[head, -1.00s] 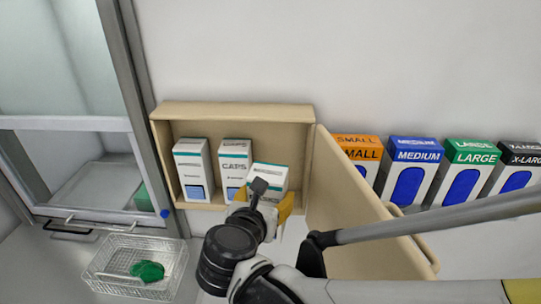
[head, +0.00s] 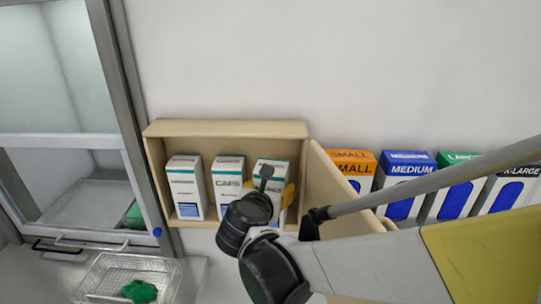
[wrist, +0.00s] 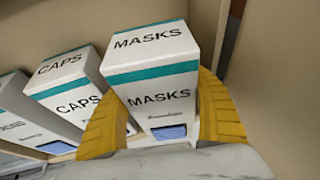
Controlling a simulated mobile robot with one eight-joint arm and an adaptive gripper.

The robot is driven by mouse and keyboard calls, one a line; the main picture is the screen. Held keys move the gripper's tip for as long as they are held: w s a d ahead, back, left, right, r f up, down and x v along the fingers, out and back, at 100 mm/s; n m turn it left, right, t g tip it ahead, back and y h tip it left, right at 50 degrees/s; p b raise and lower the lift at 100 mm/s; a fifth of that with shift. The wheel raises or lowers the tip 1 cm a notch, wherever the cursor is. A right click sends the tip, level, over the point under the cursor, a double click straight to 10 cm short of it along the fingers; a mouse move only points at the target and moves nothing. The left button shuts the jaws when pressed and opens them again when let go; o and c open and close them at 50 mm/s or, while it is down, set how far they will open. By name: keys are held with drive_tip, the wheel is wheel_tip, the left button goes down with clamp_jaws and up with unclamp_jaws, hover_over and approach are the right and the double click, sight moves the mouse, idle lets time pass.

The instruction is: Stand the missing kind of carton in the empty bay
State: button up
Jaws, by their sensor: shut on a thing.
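The white and teal MASKS carton (wrist: 155,85) is between the yellow fingers of my gripper (wrist: 162,112), which is shut on it. In the head view this carton (head: 269,170) is nearly upright in the right part of the open beige cabinet (head: 225,128), and my gripper (head: 270,192) partly covers it. I cannot tell whether its base touches the cabinet floor. The CAPS carton (head: 228,183) stands to its left with a small gap. Another white and teal carton (head: 187,185) stands at the far left, its print too small to read.
The cabinet door (head: 340,190) hangs open close to the right of my gripper. Several glove boxes, such as the orange SMALL box (head: 350,160), stand behind and beyond it. A clear basket (head: 110,268) with a green item sits at lower left by the glass-fronted hood (head: 60,140).

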drive_tip(key=b+x, duration=0.1)
drive_tip(key=x, duration=0.3)
drive_tip(key=shift+w, duration=0.4)
drive_tip(key=o, duration=1.5)
drive_tip(key=shift+r, duration=0.1)
drive_tip(key=shift+a, duration=0.1)
drive_tip(key=shift+s, duration=0.1)
drive_tip(key=v, duration=1.1)
drive_tip(key=shift+s+r, duration=0.2)
drive_tip(key=shift+s, duration=0.15)
